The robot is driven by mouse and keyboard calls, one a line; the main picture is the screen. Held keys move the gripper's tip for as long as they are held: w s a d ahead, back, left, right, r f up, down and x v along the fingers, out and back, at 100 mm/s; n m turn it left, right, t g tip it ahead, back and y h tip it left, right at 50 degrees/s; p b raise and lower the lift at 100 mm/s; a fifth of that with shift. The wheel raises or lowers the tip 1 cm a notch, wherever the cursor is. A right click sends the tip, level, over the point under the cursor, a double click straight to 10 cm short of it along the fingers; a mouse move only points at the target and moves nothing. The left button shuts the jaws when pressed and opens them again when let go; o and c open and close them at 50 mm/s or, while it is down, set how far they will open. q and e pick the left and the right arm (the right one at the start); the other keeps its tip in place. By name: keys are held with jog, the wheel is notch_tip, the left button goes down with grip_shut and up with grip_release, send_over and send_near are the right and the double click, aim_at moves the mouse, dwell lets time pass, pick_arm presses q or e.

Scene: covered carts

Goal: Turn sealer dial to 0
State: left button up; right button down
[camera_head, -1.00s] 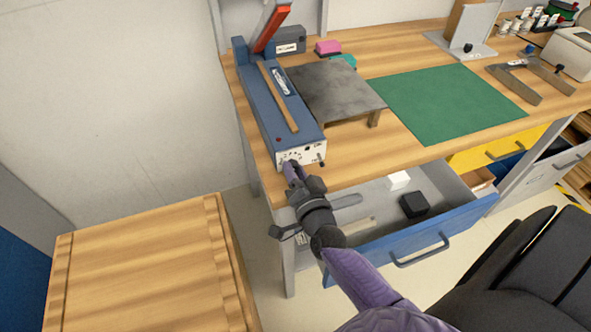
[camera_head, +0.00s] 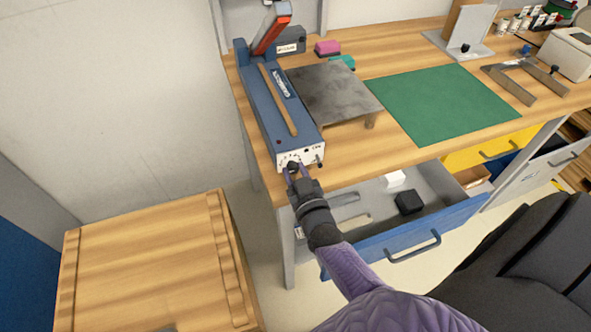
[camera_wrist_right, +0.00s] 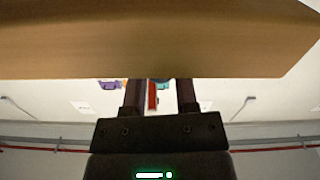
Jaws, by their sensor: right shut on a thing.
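The blue sealer (camera_head: 262,100) stands at the left end of the wooden workbench, with its red-tipped lever arm (camera_head: 272,32) raised. Its white front panel (camera_head: 312,156) faces me and carries markings too small to read. The black dial (camera_head: 291,167) sits low on the left of that panel. My right gripper (camera_head: 295,172) is at the panel with its fingers around the dial, shut on it. In the right wrist view the two fingers (camera_wrist_right: 160,88) run up to the wooden edge, and the dial is hidden. My left gripper is out of view.
An open blue drawer (camera_head: 400,240) below the bench holds a black box (camera_head: 408,202) and a white box (camera_head: 392,179), close to my right arm. A metal plate stand (camera_head: 335,90) is beside the sealer. A wooden cart top (camera_head: 150,265) stands at lower left.

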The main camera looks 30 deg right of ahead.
jog(key=shift+n, duration=0.9)
jog(key=shift+c, duration=1.9)
grip_release()
